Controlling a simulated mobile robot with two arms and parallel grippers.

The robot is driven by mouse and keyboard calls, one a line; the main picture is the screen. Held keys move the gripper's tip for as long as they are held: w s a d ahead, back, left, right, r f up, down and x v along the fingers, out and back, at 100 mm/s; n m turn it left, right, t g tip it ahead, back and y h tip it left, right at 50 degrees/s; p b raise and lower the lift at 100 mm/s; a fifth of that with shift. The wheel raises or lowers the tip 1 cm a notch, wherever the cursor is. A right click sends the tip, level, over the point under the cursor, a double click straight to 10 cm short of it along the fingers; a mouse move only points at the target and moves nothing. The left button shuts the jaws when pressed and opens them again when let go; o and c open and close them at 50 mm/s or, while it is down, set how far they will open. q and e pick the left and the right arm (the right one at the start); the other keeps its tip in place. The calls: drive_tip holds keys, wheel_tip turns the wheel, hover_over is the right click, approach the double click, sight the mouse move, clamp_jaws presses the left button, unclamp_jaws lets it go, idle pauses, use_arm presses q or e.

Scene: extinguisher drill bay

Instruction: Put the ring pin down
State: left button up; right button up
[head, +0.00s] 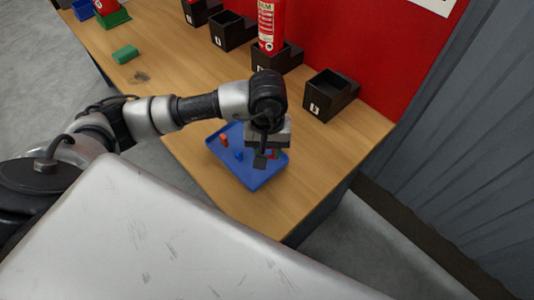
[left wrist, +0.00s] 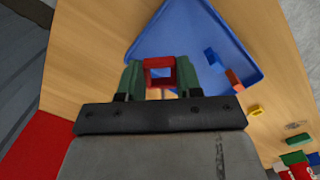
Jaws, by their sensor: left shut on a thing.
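The red ring pin (left wrist: 160,64) has a square loop, and it is between the two green fingertips of my left gripper (left wrist: 159,78) in the left wrist view. The gripper is shut on it. Blue shows through the loop. In the head view my left gripper (head: 266,156) is over the right part of the blue tray (head: 253,181), with a bit of red showing beside the fingers. The tray also shows in the left wrist view (left wrist: 180,30). The gap between the pin and the tray floor cannot be told. My right gripper is not in view.
A red-orange piece (head: 224,140) and a blue piece (head: 238,155) are in the tray. A yellow piece (left wrist: 256,110) lies outside it. A green block (head: 125,54) is farther left. Black holders (head: 330,95) line the back, one with a red extinguisher (head: 271,25).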

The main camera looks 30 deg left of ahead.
sight(267, 152)
use_arm(q)
wheel_tip(267, 152, down, 3)
drive_tip(key=shift+f, duration=0.15)
drive_tip(key=shift+f+b, duration=0.65)
drive_tip(key=shift+b, duration=0.05)
drive_tip(key=o, duration=1)
drive_tip(key=shift+r, duration=0.1)
drive_tip(key=shift+r+p, duration=0.55)
drive_tip(key=shift+p, duration=0.25)
drive_tip(key=shift+r, duration=0.4)
drive_tip(key=r, duration=0.7)
drive_tip(key=r+b, duration=0.1)
drive_tip(key=r, duration=0.3)
drive_tip(key=shift+w+a+r, duration=0.1)
drive_tip(key=shift+w+a, duration=0.05)
drive_tip(key=shift+w, duration=0.1)
